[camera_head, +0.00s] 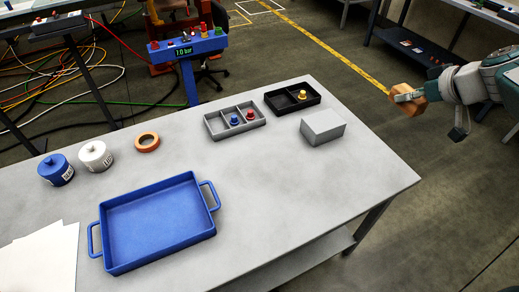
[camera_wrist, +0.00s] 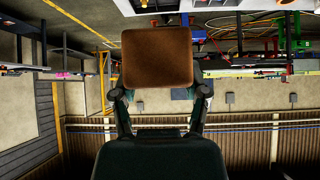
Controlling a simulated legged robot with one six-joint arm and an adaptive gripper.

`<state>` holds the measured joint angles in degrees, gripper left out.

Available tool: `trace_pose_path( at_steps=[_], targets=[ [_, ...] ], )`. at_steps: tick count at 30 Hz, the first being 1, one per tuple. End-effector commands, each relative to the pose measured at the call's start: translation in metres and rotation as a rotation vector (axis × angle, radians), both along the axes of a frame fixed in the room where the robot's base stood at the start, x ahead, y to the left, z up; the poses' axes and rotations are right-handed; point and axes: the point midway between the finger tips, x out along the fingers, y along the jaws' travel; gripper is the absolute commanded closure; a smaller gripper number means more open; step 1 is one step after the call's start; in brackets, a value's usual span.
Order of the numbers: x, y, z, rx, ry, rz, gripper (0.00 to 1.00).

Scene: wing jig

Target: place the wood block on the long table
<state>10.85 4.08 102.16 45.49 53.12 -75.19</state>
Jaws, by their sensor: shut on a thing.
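The wood block (camera_head: 406,100) is held in my gripper (camera_head: 412,98) at the right of the head view. It is in the air, beyond the right edge of the long grey table (camera_head: 260,180), and apart from it. In the wrist view the brown wood block (camera_wrist: 157,57) sits between the two fingers of my gripper (camera_wrist: 158,95), which are shut on it from both sides. The table top fills the middle and left of the head view.
On the table are a blue tray (camera_head: 155,226), a grey divided tray (camera_head: 222,134), a black tray (camera_head: 280,103), a grey box (camera_head: 323,126), an orange ring (camera_head: 147,142), a blue jar (camera_head: 56,171), a white jar (camera_head: 95,156) and papers (camera_head: 45,262).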

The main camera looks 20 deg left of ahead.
Motion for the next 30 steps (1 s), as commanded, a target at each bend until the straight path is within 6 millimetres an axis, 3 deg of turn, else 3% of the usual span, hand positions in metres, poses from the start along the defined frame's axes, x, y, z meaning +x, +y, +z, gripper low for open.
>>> trace_pose_path(
  at_steps=[1,9,15,21,30],
  targets=[
    [0.004,0.002,-0.023,0.003,0.010,0.009,0.89],
    [0.011,0.010,-0.132,0.004,0.012,0.031,0.89],
    [0.001,0.011,-0.195,0.002,0.008,0.034,0.89],
    [-0.007,0.012,-0.223,0.001,0.001,0.038,0.89],
    [-0.006,0.011,-0.226,0.000,-0.002,0.040,0.89]
  ],
)
